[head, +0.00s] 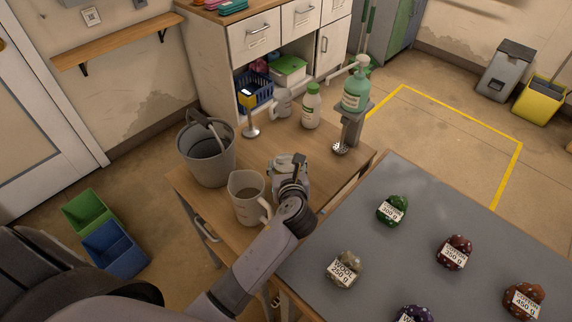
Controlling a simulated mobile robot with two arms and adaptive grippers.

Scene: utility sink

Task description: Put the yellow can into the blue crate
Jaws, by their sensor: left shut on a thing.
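My left gripper (288,166) is over the wooden worktop, just right of a beige measuring jug (246,202). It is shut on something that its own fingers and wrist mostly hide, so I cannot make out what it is. I cannot clearly pick out the yellow can. A blue crate (112,250) stands on the floor at the lower left, beside a green crate (88,213). It looks empty and lies well left of my left gripper. My right gripper is not in view.
A grey bucket (207,155) stands on the worktop, between my left gripper and the floor crates. A white bottle (311,107) and a green pump bottle (355,92) are behind. A grey table (400,260) at right holds several labelled yarn balls. A blue basket (258,94) sits in the cabinet.

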